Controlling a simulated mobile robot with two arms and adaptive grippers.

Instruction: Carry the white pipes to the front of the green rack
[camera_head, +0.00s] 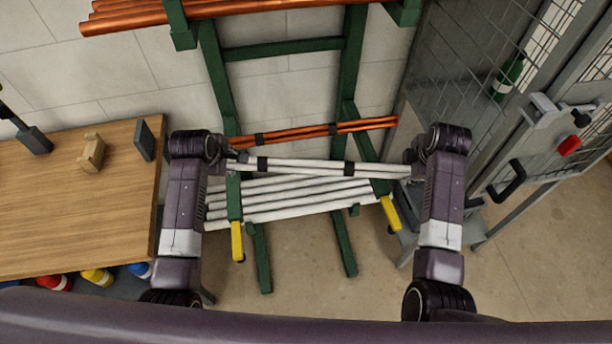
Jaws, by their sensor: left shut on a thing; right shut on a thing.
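A bundle of white pipes with black bands (305,166) spans between my two grippers in front of the green rack (262,250). My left gripper (236,157) is shut on its left end. My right gripper (411,171) is shut on its right end. In the picture the bundle lies just above several loose white pipes (290,199), which rest on the rack's lower yellow-tipped arms. I cannot tell whether the bundle touches the rack or those pipes. The fingertips are small and partly hidden by the wrists.
A copper bundle with black bands (320,132) lies on the rack behind, and more copper pipes (200,14) lie higher up. A wooden table (75,215) stands left. A grey mesh cage (455,70) with a red-knobbed latch (568,146) stands right.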

